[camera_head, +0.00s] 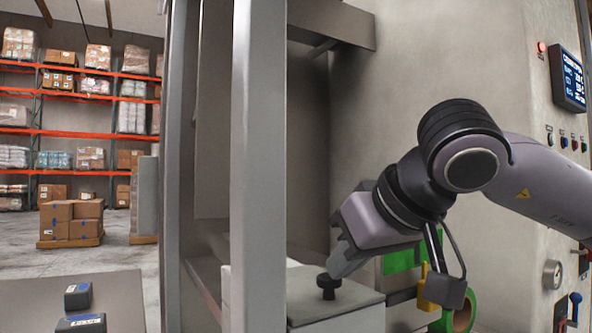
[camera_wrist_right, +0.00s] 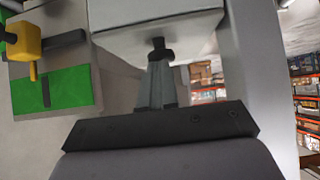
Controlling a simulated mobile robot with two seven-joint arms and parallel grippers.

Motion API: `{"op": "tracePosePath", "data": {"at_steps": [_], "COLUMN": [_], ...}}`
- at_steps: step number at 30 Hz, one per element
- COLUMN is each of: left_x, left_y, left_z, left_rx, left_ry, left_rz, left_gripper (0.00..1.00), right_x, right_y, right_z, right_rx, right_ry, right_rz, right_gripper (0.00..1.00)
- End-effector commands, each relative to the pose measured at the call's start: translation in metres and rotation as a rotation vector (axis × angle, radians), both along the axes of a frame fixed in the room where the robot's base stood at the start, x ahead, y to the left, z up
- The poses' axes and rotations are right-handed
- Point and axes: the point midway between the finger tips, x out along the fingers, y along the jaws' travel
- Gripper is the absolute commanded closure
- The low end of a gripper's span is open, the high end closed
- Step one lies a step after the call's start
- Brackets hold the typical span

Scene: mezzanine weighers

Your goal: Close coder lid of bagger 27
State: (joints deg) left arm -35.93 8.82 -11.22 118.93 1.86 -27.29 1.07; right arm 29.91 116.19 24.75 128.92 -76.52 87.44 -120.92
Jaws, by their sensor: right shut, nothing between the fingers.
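A pale box-shaped unit (camera_head: 345,320) has a flat grey top with a black knob (camera_head: 327,287) standing on it; I take this to be the coder and its lid. The top looks level in the head view, but I cannot tell whether it is fully seated. My right gripper (camera_head: 338,266) slants down from the right with its fingertips at the knob. In the right wrist view the shut fingers (camera_wrist_right: 158,75) point at the knob (camera_wrist_right: 160,48), touching or nearly so, with nothing between them. The pale box (camera_wrist_right: 150,25) fills the area behind. My left gripper is out of view.
A grey upright post (camera_head: 258,170) stands left of the coder. Right of it are a green panel (camera_head: 400,260), a yellow part (camera_wrist_right: 22,42) and a green roll (camera_head: 462,312). A control cabinet with a screen (camera_head: 568,78) is at right. Dark blocks (camera_head: 78,296) lie on a surface at left.

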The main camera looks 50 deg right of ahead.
Motion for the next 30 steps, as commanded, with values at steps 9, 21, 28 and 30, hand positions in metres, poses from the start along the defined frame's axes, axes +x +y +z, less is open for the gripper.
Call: {"op": "tracePosePath", "data": {"at_steps": [9,21,28,30], "left_x": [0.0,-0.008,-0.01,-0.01], "left_y": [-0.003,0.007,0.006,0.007], "left_z": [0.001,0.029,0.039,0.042], "left_rx": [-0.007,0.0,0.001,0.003], "left_ry": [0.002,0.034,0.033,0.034], "left_rz": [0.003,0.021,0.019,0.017], "left_gripper": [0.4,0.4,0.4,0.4], "right_x": [0.0,-0.005,-0.04,-0.05], "right_y": [0.0,0.007,0.018,0.021], "right_z": [0.001,0.044,0.076,0.086], "right_rx": [0.0,-0.002,-0.002,-0.002], "right_ry": [0.005,0.0,-0.007,-0.005], "right_rz": [0.0,-0.001,-0.003,-0.004], "right_gripper": [1.0,1.0,1.0,1.0]}}
